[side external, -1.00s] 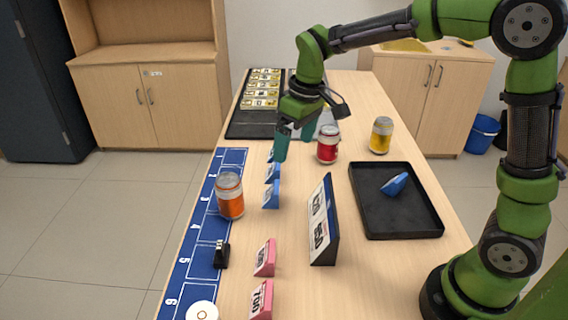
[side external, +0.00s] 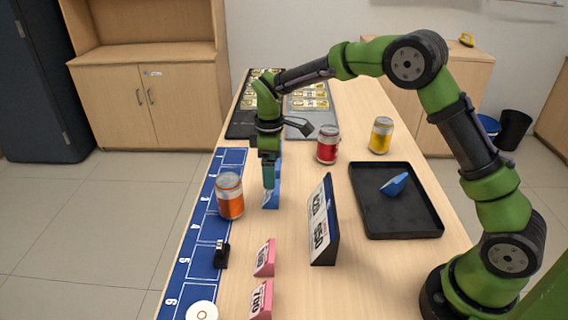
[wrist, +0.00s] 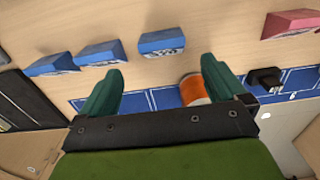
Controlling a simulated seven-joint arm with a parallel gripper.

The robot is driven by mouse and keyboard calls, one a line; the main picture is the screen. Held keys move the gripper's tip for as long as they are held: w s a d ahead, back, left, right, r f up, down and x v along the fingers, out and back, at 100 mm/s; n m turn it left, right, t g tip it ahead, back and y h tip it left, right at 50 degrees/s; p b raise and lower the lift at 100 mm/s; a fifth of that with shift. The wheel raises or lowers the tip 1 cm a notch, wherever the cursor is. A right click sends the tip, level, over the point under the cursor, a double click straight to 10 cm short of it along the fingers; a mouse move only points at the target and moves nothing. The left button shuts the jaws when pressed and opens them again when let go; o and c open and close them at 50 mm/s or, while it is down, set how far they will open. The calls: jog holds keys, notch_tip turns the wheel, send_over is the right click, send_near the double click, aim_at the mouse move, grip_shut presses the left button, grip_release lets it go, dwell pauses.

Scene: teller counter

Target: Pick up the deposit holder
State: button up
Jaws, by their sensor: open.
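Several blue wedge-shaped holders stand in a row on the counter; I cannot read which one is the deposit holder. The nearest blue holder (side external: 273,198) is partly hidden by my gripper (side external: 268,183) in the side view. In the wrist view my gripper (wrist: 160,66) is open and empty, its teal fingers spread apart. That nearest blue holder (wrist: 162,41) lies just ahead of the gap between the fingertips. Two more blue holders, a middle one (wrist: 101,53) and a far one (wrist: 52,65), are to its left there.
An orange-labelled jar (side external: 230,198) stands close left of my gripper on the blue numbered strip. A tall sign (side external: 323,225) and pink holders (side external: 264,258) stand nearer. A black tray (side external: 415,229) with a blue wedge (side external: 395,184) is right. Red (side external: 327,145) and yellow (side external: 381,136) cans stand behind.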

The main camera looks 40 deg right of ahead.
aim_at(270, 193)
jog(key=f, duration=0.7)
jog(key=shift+s+f, duration=0.3)
jog(key=shift+f, duration=0.1)
